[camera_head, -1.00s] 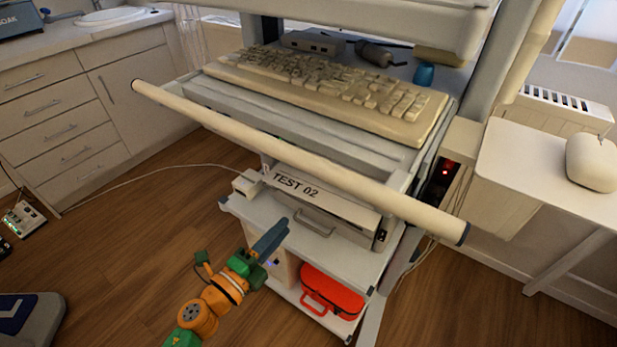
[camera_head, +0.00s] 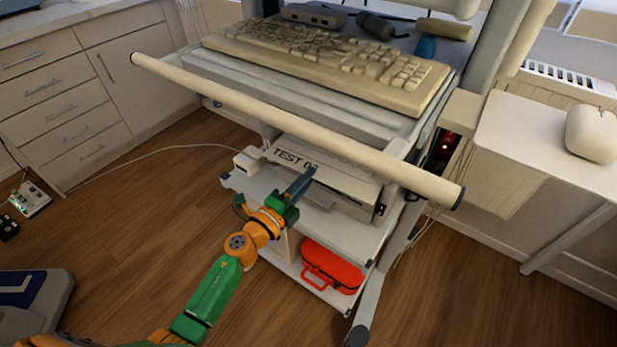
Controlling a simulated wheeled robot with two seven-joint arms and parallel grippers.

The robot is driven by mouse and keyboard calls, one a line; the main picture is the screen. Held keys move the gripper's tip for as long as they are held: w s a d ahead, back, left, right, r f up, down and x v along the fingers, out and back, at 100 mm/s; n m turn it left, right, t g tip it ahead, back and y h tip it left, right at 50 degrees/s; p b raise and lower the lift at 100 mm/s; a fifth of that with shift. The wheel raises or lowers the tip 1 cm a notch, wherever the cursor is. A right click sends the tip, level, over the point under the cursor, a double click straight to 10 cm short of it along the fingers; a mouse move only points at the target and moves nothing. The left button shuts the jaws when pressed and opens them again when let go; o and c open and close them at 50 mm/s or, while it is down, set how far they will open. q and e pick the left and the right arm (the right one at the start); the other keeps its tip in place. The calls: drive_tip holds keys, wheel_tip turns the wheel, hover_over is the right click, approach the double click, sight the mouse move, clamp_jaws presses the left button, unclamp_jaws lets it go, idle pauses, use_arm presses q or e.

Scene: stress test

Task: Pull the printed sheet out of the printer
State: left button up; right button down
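The printer (camera_head: 352,207) is a low, light-coloured box on the cart's middle shelf, under the keyboard. A white sheet marked "TEST 02" (camera_head: 280,152) lies along its upper front, and its last digits are partly covered by my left gripper. My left gripper (camera_head: 303,182), with blue-grey fingers on an orange and green arm, comes up from the lower left. Its fingertips overlap the sheet's lower edge in the picture. I cannot tell whether they touch it or whether the fingers are open or shut. My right gripper is not in view.
A cream keyboard (camera_head: 330,62) stands on the cart above the printer, with a long pale handle bar (camera_head: 290,125) across the front. A red case (camera_head: 331,266) sits on the bottom shelf. A white cable runs left from the cart.

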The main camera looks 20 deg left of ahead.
use_arm(q)
clamp_jaws()
drive_tip(key=r+p+v, duration=0.1)
drive_tip(key=r+v, duration=0.1)
drive_tip(key=v, duration=0.9)
drive_tip(key=r+p+v, duration=0.1)
drive_tip(key=r+v, duration=0.1)
drive_tip(key=v, duration=1)
